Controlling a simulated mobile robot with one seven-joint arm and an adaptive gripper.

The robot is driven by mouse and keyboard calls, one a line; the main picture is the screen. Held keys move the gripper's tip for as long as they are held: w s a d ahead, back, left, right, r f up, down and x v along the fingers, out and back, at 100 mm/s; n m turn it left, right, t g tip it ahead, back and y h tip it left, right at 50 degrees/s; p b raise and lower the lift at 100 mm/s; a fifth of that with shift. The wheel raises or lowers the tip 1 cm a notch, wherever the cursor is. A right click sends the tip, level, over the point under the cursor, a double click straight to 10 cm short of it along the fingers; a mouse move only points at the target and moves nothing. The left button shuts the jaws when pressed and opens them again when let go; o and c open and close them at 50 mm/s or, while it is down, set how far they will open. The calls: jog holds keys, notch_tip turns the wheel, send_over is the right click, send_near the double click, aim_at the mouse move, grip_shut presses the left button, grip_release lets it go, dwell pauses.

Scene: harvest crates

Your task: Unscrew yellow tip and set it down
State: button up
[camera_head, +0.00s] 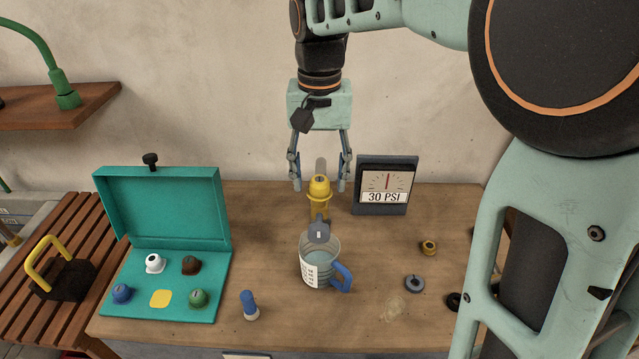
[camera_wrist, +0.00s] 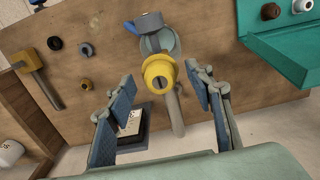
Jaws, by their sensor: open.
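The yellow tip (camera_head: 319,187) sits on the end of a grey nozzle stand at the back middle of the table. It also shows in the wrist view (camera_wrist: 159,72), with a dark slot in its face. My gripper (camera_head: 320,186) is open, pointing down, with one finger on each side of the tip and a gap on both sides. In the wrist view the open blue-padded fingers (camera_wrist: 160,105) are spread wide and hold nothing. A teal case (camera_head: 160,285) stands open at the left with several coloured tips and a yellow round spot that holds no tip.
A measuring cup (camera_head: 319,262) with a blue handle stands in front of the nozzle.

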aim_at(322, 180)
notch_tip(322, 180, up, 9)
jog(key=shift+r, duration=0.15)
jog(key=n+b, duration=0.3)
jog(key=n, duration=0.2)
jog(key=shift+n, duration=0.4)
jog(key=f+n+b, duration=0.2)
jog(key=f+n, duration=0.1)
jog(key=f, duration=0.2)
jog(key=f+n+b, duration=0.2)
jog(key=f+n, duration=0.1)
jog(key=f, duration=0.2)
jog(key=shift+s+d, duration=0.15)
jog(key=shift+d, duration=0.05)
jog(key=c, duration=1.2)
jog(key=shift+r+n, duration=0.2)
jog(key=shift+n, duration=0.4)
jog(key=shift+c, duration=0.2)
jog(key=shift+f+n, duration=0.1)
jog(key=shift+n, duration=0.3)
